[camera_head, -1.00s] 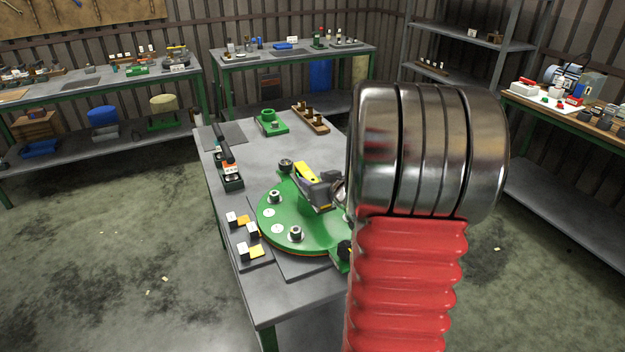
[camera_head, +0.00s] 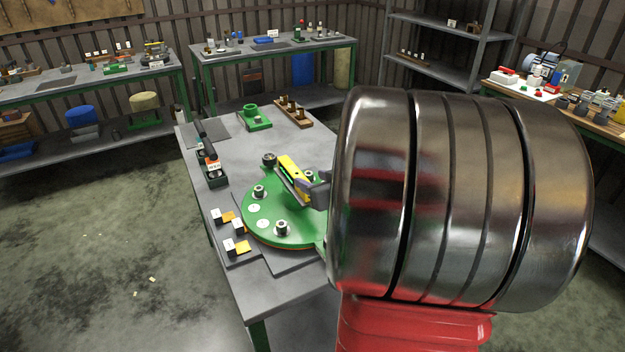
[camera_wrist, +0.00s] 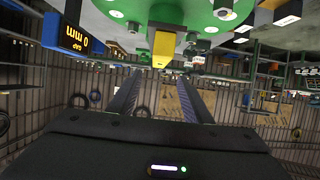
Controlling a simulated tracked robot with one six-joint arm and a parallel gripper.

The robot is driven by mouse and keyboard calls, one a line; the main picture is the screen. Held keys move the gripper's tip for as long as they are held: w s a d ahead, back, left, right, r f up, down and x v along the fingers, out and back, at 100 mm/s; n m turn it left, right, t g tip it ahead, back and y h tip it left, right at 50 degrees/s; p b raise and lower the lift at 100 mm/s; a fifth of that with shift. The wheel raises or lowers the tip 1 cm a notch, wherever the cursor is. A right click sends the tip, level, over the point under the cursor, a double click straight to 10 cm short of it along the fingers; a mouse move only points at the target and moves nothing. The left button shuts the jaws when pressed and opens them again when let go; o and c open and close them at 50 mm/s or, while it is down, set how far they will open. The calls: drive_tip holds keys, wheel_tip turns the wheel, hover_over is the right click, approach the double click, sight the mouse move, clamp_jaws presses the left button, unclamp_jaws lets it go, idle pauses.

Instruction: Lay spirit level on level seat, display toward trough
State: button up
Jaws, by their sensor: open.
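A yellow bar (camera_head: 293,174), which I take to be the spirit level, lies tilted in the picture over the green round plate (camera_head: 258,229). My gripper (camera_head: 306,190) is close to its right side in the head view, partly hidden by my arm. In the wrist view my gripper (camera_wrist: 161,76) is open, its two dark fingers apart. The yellow bar's end (camera_wrist: 163,50) shows between and beyond the fingertips; I cannot tell whether they touch it. I cannot make out the level seat or the trough for certain.
Bolts (camera_head: 282,228) stand on the plate. A green fixture (camera_head: 254,119) and wooden rack (camera_head: 293,110) stand behind.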

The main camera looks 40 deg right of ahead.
idle(0.6)
drive_tip(key=a+r+g+h, duration=0.25)
drive_tip(key=a+r, duration=0.35)
drive_tip(key=a, duration=0.6)
drive_tip(key=s+a+f+n+g+y, duration=0.1)
drive_tip(key=s+a+g+y, duration=0.1)
drive_tip(key=s+a, duration=0.5)
drive_tip(key=s+a+f+n+g+y, duration=0.1)
drive_tip(key=s+a, duration=0.6)
drive_tip(key=a, duration=0.8)
drive_tip(key=n+g+y, duration=0.1)
drive_tip(key=g+y, duration=0.1)
drive_tip(key=y, duration=0.1)
drive_tip(key=shift+f, duration=0.2)
